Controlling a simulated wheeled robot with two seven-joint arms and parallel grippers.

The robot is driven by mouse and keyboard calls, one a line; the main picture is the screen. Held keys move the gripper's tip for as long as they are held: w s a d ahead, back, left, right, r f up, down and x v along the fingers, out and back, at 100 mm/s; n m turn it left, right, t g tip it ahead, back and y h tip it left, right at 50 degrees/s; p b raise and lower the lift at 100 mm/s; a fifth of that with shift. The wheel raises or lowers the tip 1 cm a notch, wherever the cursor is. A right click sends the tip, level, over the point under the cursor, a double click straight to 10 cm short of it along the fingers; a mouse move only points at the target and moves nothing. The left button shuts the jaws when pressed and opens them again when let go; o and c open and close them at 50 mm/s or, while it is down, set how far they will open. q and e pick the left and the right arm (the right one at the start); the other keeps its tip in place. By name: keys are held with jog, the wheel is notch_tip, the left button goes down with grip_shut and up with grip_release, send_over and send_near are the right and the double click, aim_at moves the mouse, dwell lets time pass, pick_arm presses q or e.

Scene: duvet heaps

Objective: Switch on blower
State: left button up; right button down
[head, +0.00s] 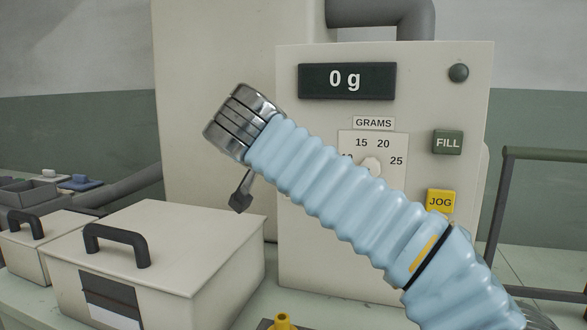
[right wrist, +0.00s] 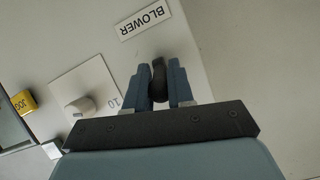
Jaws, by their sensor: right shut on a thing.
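The blower switch (right wrist: 158,72) is a dark lever on the pale panel in the right wrist view, close to the upside-down BLOWER label (right wrist: 143,20). My right gripper (right wrist: 160,82) has its two blue fingers on either side of the lever, shut on it. In the head view my right arm's blue sleeve crosses the panel (head: 290,262) from the lower right. I cannot make out the switch or the fingertips there. Which way the lever is set is not clear. My left gripper is not in view.
The panel carries a 0 g display (head: 347,81), a GRAMS dial (head: 371,165), a green FILL button (head: 447,142) and a yellow JOG button (head: 440,202). A lidded box (head: 165,240) stands at the left. A dark rail (head: 545,154) is at the right.

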jog(key=shift+d+r+g, duration=0.1)
jog(key=shift+r+g, duration=0.1)
jog(key=shift+g, duration=0.2)
jog(key=c, duration=1)
grip_release()
jog(key=v, duration=1.3)
jog(key=shift+s+r, duration=0.25)
